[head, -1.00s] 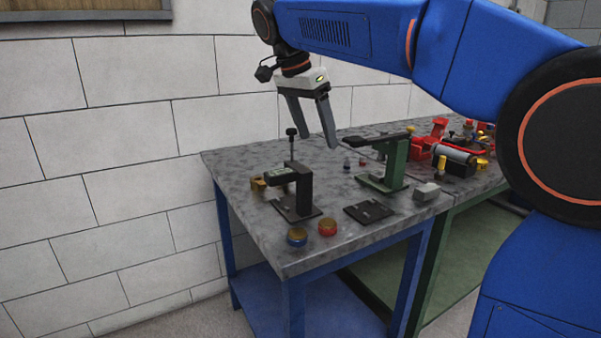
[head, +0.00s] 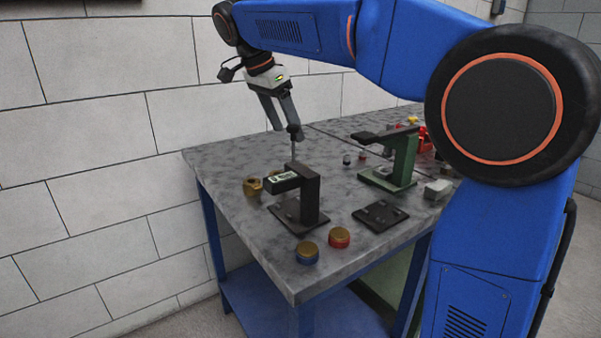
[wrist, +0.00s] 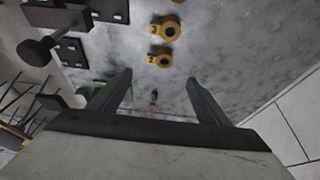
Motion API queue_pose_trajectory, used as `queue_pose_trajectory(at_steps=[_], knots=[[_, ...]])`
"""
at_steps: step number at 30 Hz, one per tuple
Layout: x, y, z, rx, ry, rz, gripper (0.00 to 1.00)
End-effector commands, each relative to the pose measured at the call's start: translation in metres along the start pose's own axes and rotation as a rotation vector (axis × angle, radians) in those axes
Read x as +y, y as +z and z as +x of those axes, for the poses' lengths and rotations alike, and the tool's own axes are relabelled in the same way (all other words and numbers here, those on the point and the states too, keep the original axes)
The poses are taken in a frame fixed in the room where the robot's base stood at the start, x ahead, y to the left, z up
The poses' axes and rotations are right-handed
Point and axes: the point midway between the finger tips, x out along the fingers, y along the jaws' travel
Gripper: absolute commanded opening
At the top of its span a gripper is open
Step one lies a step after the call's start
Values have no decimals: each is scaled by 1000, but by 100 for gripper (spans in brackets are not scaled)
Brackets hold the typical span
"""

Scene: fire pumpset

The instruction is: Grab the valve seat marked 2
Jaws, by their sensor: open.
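Two brass ring-shaped valve seats with side tabs lie on the grey bench top. In the wrist view, one valve seat (wrist: 170,30) lies farther up the picture and the other valve seat (wrist: 163,58) lies just below it. In the head view, brass valve seats (head: 252,187) show behind the black stand, partly hidden. My gripper (head: 287,131) is open and empty above the bench. In the wrist view, my gripper (wrist: 160,78) has its fingers apart, below the seats in the picture.
A black stand (head: 307,203) with a knobbed rod behind it is close to the seats. Blue (head: 307,253) and red (head: 339,238) brass-topped caps sit near the front edge. A green stand (head: 402,160) and black plate (head: 380,215) are to the right.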

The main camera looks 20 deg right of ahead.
Motion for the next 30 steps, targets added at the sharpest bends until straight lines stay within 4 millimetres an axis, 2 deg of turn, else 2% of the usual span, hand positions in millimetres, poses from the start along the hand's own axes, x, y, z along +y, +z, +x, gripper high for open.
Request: queue_pose_trajectory(at_steps=[9, 20, 30], knots=[[1, 0, 55, 0, 2, 0, 70], [1, 0, 82, 0, 1, 0, 70], [1, 1, 122, 0, 0, 0, 70]])
